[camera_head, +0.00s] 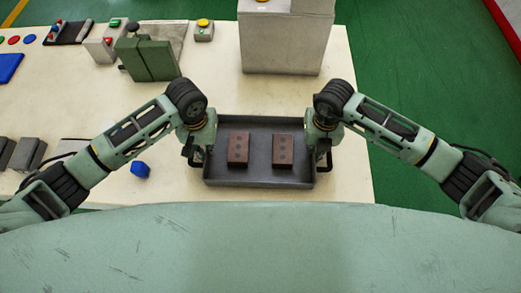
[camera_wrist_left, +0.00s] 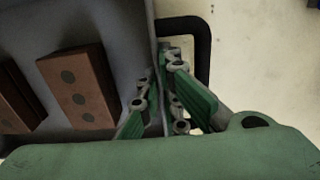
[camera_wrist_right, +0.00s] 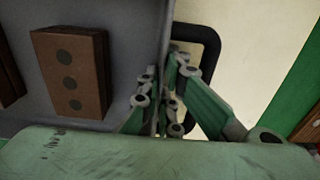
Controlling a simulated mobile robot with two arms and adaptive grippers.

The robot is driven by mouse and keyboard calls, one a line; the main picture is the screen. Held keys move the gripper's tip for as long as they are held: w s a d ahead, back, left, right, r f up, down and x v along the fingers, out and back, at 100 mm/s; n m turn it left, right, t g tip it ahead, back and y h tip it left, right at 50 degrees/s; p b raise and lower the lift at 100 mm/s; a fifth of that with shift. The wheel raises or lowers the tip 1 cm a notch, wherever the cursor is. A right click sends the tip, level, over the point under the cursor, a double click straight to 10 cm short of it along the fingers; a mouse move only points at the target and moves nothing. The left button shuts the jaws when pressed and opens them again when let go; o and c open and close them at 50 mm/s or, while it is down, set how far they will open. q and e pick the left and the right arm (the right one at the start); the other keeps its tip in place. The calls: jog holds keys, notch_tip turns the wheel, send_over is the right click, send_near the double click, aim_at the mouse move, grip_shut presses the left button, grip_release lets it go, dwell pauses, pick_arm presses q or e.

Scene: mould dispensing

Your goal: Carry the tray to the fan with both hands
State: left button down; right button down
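The dark grey tray (camera_head: 262,178) sits near the table's front edge, with two brown blocks lying in it: a left block (camera_head: 238,150) and a right block (camera_head: 283,150), each with dark round spots. My left gripper (camera_head: 196,152) is at the tray's left side. In the left wrist view its fingers (camera_wrist_left: 160,85) close on both sides of the tray wall beside the black handle (camera_wrist_left: 205,45). My right gripper (camera_head: 322,150) holds the right wall the same way, beside the other handle (camera_wrist_right: 212,50). I cannot clearly identify a fan.
A large grey box (camera_head: 285,45) stands behind the tray. A green device (camera_head: 148,55), a yellow-topped button box (camera_head: 203,32) and a blue piece (camera_head: 140,169) are on the pale table (camera_head: 215,85). Grey blocks (camera_head: 28,153) stand at the left. Green floor (camera_head: 430,80) is open at right.

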pick_arm(q)
jog(key=shift+w+r, duration=0.1)
jog(key=shift+r, duration=0.1)
pick_arm(e)
jog(key=shift+w+r, duration=0.15)
jog(key=shift+r, duration=0.05)
